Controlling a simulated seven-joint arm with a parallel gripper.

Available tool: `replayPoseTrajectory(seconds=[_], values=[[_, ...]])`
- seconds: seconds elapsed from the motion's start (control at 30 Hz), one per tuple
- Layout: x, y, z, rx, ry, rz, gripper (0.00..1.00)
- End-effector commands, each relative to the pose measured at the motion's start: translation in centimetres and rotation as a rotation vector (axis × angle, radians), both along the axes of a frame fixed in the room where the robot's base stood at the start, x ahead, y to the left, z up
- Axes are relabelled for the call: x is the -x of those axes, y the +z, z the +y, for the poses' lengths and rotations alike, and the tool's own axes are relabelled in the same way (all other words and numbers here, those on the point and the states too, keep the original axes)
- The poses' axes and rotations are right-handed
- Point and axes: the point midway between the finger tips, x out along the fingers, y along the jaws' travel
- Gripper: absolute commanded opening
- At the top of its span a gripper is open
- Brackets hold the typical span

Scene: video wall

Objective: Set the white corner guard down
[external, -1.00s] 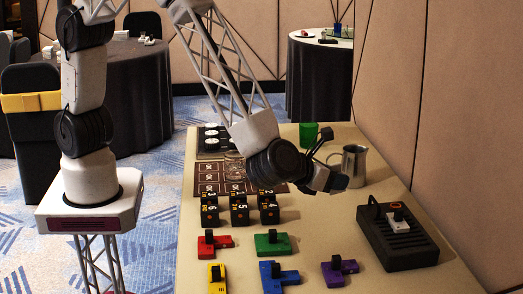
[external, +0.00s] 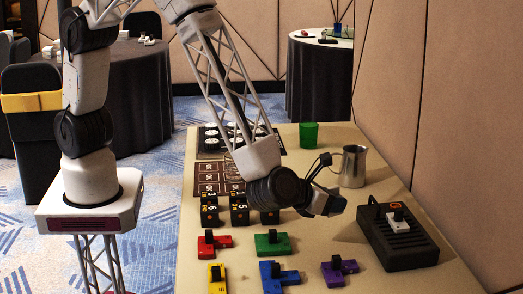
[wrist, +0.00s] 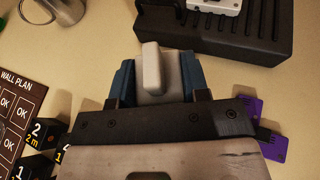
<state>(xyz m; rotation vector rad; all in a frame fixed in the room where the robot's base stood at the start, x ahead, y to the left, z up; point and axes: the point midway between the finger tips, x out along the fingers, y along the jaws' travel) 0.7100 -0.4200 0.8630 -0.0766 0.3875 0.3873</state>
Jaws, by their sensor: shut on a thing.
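The white corner guard (wrist: 152,70) shows in the wrist view as a pale block with an upright tab. My gripper (wrist: 155,82) is shut on it, with a blue finger on each side. In the external view my gripper (external: 333,205) is over the right half of the table, left of the black ribbed box and in front of the metal pitcher. The guard is small and hard to make out there. I cannot tell exactly how high it is, but the wrist view shows it above the tabletop.
Red (external: 212,243), green (external: 272,243), yellow (external: 217,278), blue (external: 279,275) and purple (external: 338,271) pieces lie in front. Numbered black blocks (external: 209,211) stand left.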

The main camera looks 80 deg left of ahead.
Motion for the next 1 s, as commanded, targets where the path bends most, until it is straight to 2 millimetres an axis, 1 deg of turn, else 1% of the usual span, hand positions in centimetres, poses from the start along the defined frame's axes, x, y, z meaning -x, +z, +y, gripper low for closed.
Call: replayPoseTrajectory(seconds=[0.03, 0.1, 0.3, 0.43, 0.77, 0.87, 1.0], values=[[0.0, -0.8, 0.0, -0.003, 0.000, 0.002, 0.20], [0.0, -1.8, 0.0, -0.002, 0.001, 0.002, 0.20], [0.0, -4.2, 0.0, -0.001, 0.000, 0.000, 0.20], [0.0, -4.8, 0.0, 0.001, 0.000, 0.000, 0.20], [0.0, -5.0, 0.0, 0.001, 0.000, 0.000, 0.20], [0.0, -5.5, 0.0, 0.000, 0.001, 0.001, 0.20], [0.0, -6.9, 0.0, -0.001, -0.001, 0.002, 0.20]])
